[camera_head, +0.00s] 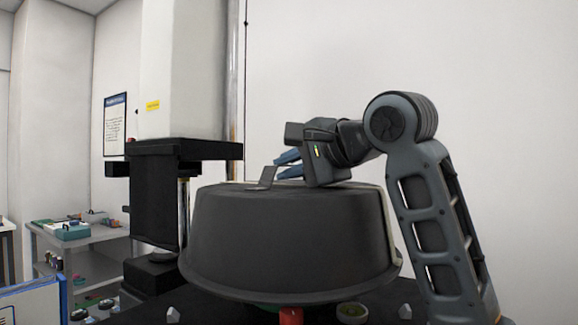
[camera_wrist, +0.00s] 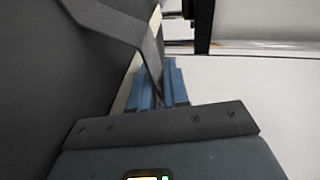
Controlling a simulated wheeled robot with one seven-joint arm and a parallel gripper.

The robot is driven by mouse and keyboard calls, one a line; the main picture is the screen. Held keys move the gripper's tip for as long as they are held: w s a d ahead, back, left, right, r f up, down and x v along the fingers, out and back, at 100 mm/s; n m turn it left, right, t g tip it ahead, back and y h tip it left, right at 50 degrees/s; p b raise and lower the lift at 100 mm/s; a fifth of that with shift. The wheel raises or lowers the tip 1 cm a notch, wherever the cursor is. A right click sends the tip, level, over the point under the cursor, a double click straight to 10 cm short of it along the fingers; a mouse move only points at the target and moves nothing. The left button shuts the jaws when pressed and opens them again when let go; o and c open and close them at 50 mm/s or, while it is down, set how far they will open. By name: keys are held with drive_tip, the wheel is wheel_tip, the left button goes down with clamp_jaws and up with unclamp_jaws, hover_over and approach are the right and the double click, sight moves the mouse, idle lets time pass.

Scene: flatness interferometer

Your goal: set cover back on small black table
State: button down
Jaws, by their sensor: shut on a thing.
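The cover (camera_head: 285,240) is a large dark grey round tub shape with a flared lower rim and a flat strap handle (camera_head: 267,177) on top. In the head view it is over the small black table (camera_head: 140,309); whether its rim touches the tabletop I cannot tell. My gripper (camera_head: 281,165) comes from the right, with its blue fingers at the handle. In the wrist view the fingers (camera_wrist: 158,88) are shut on the grey handle strap (camera_wrist: 125,25), and the dark side of the cover fills the left.
A white column instrument with a black bracket (camera_head: 185,150) stands close behind the cover at left. Small items, including a red one (camera_head: 290,316) and a round dish (camera_head: 352,312), sit at the table's front. A grey shelf cart (camera_head: 85,240) stands at far left.

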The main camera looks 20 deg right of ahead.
drive_tip(key=shift+f, duration=0.1)
drive_tip(key=shift+f, duration=0.75)
idle(0.5)
